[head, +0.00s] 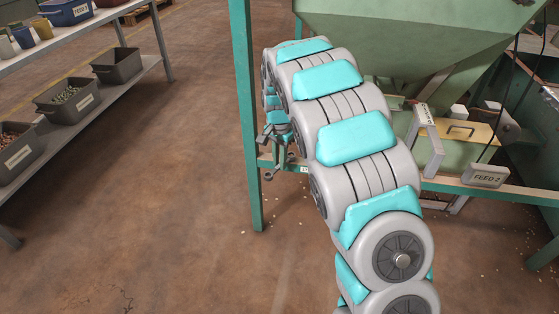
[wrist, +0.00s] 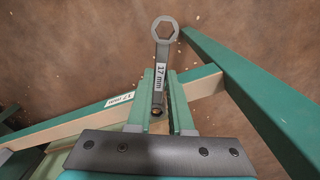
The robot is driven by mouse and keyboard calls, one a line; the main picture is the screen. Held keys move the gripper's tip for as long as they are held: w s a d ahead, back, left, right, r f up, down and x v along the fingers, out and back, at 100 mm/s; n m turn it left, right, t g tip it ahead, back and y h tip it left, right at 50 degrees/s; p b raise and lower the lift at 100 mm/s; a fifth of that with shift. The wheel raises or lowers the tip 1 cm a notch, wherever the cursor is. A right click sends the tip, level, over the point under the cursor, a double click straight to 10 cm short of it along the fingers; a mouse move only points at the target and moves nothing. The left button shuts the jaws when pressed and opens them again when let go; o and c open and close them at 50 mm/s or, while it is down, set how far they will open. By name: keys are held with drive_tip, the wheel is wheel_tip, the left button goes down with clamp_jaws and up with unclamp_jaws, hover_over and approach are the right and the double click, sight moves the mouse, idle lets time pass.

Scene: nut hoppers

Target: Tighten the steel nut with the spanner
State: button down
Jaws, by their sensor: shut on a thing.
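The spanner (wrist: 165,30) is grey steel with a ring end and a white "17 mm" label on its shaft. In the wrist view its ring points away from my gripper (wrist: 161,76). The two green fingers are shut on its shaft, and the shaft's near end lies between them. I cannot make out the steel nut in either view.
A green post (head: 245,110) and a rail (wrist: 85,120) with a "17 mm" tag stand close to my gripper. A shelf (head: 100,110) with bins is at left. Floor between is clear.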

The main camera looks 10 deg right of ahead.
drive_tip(key=shift+r+p, duration=0.65)
drive_tip(key=shift+r, duration=1.6)
idle(1.3)
